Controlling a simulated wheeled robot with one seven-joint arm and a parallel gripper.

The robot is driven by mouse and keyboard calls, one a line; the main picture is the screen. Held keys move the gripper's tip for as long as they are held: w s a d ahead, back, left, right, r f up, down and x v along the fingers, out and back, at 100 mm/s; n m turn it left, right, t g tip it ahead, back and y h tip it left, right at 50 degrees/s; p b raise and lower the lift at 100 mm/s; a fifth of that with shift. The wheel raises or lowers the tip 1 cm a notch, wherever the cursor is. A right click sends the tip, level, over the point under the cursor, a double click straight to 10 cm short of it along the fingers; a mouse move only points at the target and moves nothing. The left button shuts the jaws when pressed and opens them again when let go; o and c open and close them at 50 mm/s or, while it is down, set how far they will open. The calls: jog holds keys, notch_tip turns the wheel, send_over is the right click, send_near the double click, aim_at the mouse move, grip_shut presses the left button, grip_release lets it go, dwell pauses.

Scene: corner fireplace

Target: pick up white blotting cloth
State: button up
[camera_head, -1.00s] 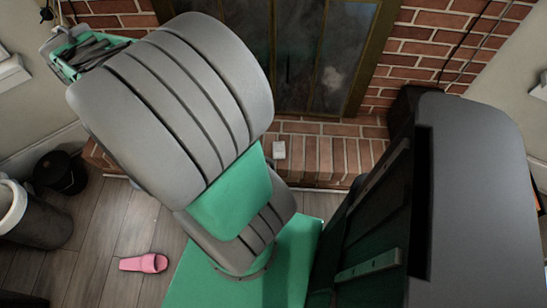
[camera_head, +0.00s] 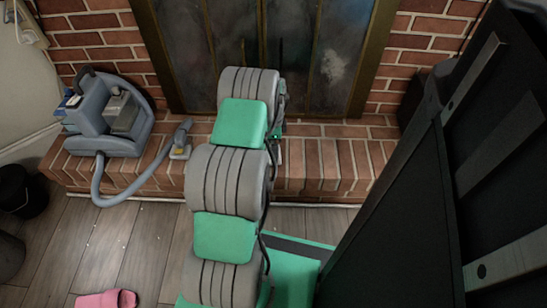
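A small pale sliver (camera_head: 279,152) shows on the brick hearth at the right edge of my arm. It is probably the white blotting cloth, and my arm hides most of it. My arm reaches forward over the hearth, with its far end in front of the fireplace doors. My gripper is hidden behind the arm links, so its fingers and anything between them do not show.
A blue-grey carpet cleaner (camera_head: 108,120) with a hose and nozzle (camera_head: 181,140) stands on the left of the brick hearth (camera_head: 330,168). A pink slipper (camera_head: 106,299) lies on the wood floor. A dark bin (camera_head: 22,190) is at the left edge. The hearth right of my arm looks clear.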

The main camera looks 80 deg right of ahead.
notch_tip(320, 180, down, 3)
jog(key=shift+f+b, duration=0.2)
jog(key=shift+b, duration=0.3)
jog(key=shift+r, duration=0.1)
jog(key=shift+c, duration=0.4)
jog(key=c, duration=1.1)
